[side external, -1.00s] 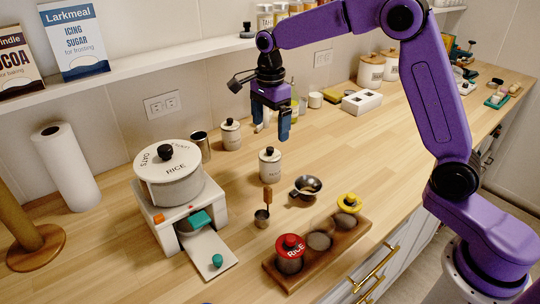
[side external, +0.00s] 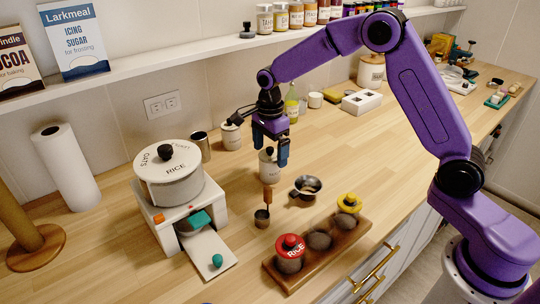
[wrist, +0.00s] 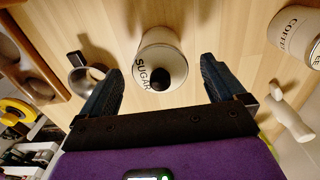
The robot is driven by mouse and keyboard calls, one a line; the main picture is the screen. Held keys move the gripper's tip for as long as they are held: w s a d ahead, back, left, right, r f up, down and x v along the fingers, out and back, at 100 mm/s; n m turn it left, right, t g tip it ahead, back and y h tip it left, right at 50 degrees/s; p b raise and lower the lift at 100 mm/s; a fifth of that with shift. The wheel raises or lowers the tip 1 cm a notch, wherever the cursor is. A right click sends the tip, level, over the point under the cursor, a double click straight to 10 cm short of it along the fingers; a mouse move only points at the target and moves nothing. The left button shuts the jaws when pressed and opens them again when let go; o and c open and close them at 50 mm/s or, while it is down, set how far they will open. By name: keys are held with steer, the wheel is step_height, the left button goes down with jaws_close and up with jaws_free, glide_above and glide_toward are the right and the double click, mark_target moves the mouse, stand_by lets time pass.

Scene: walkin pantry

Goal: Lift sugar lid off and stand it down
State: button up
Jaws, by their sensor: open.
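The sugar canister (side external: 268,172) is a small cream jar standing upright on the wooden counter. In the wrist view the canister (wrist: 165,43) shows its SUGAR lettering beside the round black knob (wrist: 147,78) of its lid. The lid appears seated on the jar. My gripper (side external: 270,156) is open and points down over the canister. In the wrist view the canister lies between and beyond the two blue fingers of my gripper (wrist: 161,70), with wood visible on both sides. The fingers do not hold the lid. In the side view they partly hide the canister's top.
A coffee canister (wrist: 293,32) stands behind the sugar. A white dispenser (side external: 190,225) is at left.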

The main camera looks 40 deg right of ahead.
mark_target(270, 148)
steer(key=c, duration=1.1)
steer(key=shift+r, duration=0.1)
steer(key=shift+r, duration=0.55)
step_height(270, 148, up, 2)
steer(key=shift+s+r, duration=0.1)
steer(key=shift+r, duration=0.05)
steer(key=shift+s+d+r, duration=0.4)
steer(key=shift+s+r, duration=1.65)
steer(key=shift+s, duration=0.2)
steer(key=shift+s+d+r, duration=0.4)
steer(key=shift+s+r, duration=1.7)
steer(key=shift+s, duration=0.2)
steer(key=shift+s+d+r, duration=0.4)
steer(key=shift+s+r, duration=1.65)
steer(key=shift+s, duration=0.2)
